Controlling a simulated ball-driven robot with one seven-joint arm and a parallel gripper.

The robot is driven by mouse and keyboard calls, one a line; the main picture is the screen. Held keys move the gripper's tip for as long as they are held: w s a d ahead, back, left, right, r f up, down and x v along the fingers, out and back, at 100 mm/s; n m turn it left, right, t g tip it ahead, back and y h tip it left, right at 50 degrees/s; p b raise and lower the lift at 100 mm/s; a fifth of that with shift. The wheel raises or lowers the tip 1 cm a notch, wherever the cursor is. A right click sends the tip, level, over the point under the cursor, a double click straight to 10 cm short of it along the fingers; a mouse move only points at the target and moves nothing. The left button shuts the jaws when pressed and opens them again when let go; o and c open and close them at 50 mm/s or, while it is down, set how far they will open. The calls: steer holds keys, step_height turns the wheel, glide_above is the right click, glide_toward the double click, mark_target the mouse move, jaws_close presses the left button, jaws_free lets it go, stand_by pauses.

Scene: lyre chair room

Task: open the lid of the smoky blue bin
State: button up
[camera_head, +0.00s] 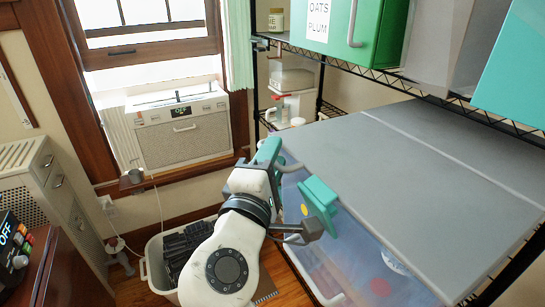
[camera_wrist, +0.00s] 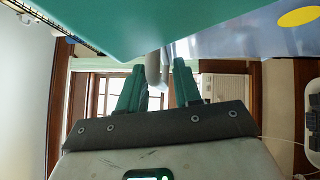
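The smoky blue bin (camera_head: 385,278) is a large see-through tub on the wire rack at right. Its wide grey lid (camera_head: 420,150) looks shut, lying flat on top. A yellow spot on the bin's wall shows in the wrist view (camera_wrist: 298,18). My gripper (camera_head: 294,178) is at the lid's left edge, its teal fingers spread apart. In the wrist view, a pale grey handle-like piece (camera_wrist: 153,68) shows between the fingers (camera_wrist: 160,75); I cannot tell whether they touch it. A broad teal surface (camera_wrist: 110,25) fills the top of that view; I cannot tell what it is.
A green bin (camera_head: 340,35), a grey bin (camera_head: 437,40) and a teal bin (camera_head: 515,75) stand on the shelf above the lid. A dark-filled crate (camera_head: 155,270) is on the floor beside my arm. A boxy white unit (camera_head: 185,130) stands under the window.

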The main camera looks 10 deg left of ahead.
jaws_close()
stand_by(0.3)
steer(key=shift+r, duration=0.1)
